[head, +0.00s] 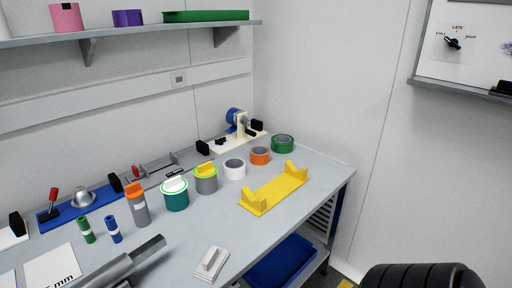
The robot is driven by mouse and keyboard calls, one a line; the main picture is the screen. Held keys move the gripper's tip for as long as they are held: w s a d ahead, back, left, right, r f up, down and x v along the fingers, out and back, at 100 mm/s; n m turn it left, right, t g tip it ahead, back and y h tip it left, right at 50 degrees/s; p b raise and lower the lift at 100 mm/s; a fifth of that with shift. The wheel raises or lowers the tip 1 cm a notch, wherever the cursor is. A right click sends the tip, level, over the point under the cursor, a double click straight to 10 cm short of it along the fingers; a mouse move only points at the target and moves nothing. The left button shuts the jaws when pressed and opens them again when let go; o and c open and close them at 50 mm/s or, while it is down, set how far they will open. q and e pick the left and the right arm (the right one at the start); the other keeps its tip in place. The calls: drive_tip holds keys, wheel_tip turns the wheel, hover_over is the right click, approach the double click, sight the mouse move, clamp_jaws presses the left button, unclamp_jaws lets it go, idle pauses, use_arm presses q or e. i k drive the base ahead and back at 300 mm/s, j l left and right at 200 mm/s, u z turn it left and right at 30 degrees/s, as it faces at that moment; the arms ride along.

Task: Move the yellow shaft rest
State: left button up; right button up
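The yellow shaft rest (273,195) lies on the right part of the grey workbench (225,225), near its front right edge. It is a long flat base with an upright notched block at each end, set diagonally. Nothing lies in its notches and nothing touches it. Neither of my grippers shows in the head view.
Tape rolls, including a white (235,169), an orange (260,156) and a green one (282,144), stand behind the rest. A grey stepped cylinder (120,268) and a light grey block (211,263) are nearer. A black ribbed object (422,277) is at lower right.

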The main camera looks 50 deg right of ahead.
sight(260, 202)
drive_tip(key=z, duration=1.75)
